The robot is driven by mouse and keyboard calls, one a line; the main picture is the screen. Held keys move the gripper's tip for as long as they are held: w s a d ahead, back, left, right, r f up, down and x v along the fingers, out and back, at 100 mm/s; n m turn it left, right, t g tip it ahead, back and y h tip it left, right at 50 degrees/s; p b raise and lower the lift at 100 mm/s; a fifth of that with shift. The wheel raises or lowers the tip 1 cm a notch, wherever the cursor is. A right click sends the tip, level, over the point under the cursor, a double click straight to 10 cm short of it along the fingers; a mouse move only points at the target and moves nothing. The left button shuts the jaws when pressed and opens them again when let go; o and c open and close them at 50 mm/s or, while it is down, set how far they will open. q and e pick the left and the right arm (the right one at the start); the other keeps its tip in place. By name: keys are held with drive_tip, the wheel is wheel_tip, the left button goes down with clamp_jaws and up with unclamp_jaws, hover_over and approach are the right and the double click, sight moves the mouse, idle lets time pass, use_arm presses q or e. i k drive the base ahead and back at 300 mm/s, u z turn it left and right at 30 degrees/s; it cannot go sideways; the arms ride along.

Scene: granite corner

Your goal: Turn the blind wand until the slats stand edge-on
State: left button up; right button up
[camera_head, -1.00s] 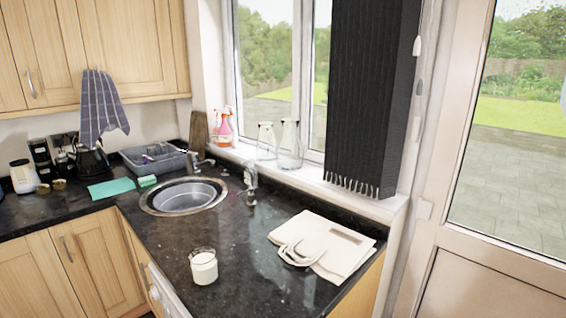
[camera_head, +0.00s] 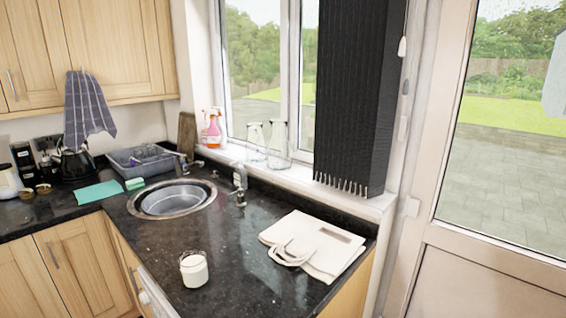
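The dark vertical blind (camera_head: 352,95) hangs at the right end of the window, its slats gathered in a bunch that reaches nearly to the sill. Pale clips or weights show along its lower edge. A thin pale cord or wand (camera_head: 404,95) with white pieces on it hangs on the wall strip between the blind and the door; I cannot tell for certain whether it is the blind wand. The top of the blind is out of frame. Neither of my grippers is in view.
Below the blind, a folded cream bag (camera_head: 315,245) lies on the dark granite counter (camera_head: 225,258). A white-filled glass (camera_head: 194,269) stands near the front edge. Glass bottles (camera_head: 278,145) and spray bottles (camera_head: 213,130) stand on the sill. A tap (camera_head: 239,180) rises beside the sink (camera_head: 172,200). The glazed door (camera_head: 500,170) is at the right.

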sight(404, 119)
drive_tip(key=z, duration=1.8)
drive_tip(key=i, duration=1.6)
